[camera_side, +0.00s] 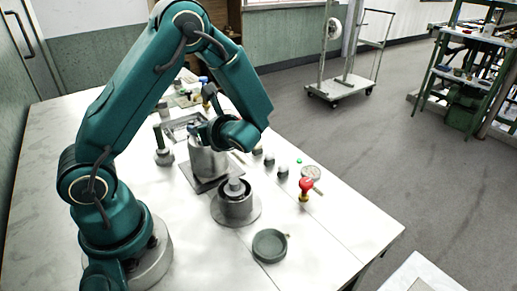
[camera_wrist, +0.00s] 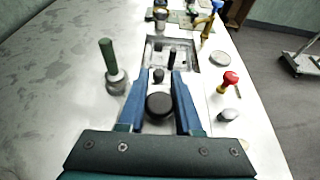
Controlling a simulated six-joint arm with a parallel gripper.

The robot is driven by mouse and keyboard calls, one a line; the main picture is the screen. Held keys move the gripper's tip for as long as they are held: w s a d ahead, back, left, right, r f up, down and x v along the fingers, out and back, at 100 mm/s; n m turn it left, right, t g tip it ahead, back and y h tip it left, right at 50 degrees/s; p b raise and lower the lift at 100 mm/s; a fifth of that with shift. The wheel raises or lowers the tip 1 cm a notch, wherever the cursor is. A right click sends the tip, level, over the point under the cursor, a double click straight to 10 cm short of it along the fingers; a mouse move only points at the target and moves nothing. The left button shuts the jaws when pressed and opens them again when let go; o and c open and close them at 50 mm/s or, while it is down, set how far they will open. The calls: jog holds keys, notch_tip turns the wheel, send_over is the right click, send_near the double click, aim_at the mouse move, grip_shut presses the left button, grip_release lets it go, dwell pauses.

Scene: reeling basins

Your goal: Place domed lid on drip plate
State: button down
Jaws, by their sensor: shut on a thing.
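A dark round top, seemingly the domed lid (camera_wrist: 160,105), sits between the blue fingers of my gripper (camera_wrist: 159,78) in the wrist view. My gripper is shut on it. In the side view my gripper (camera_side: 206,131) is over a tall grey metal cylinder (camera_side: 208,160), and the arm hides the lid there. I cannot tell whether the lid touches the cylinder. A shallow grey-green round dish (camera_side: 270,246) lies at the front of the table. A flat grey plate (camera_side: 194,180) shows under the cylinder. I cannot tell for certain which is the drip plate.
A round-based pot (camera_side: 236,207) with a knob inside stands close in front of the cylinder. A green-handled tool (camera_side: 163,152) stands to the left. The table's front left is clear.

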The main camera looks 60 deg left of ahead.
jog(key=shift+f, duration=0.3)
jog(key=c, duration=0.6)
grip_release()
jog(key=shift+f, duration=0.15)
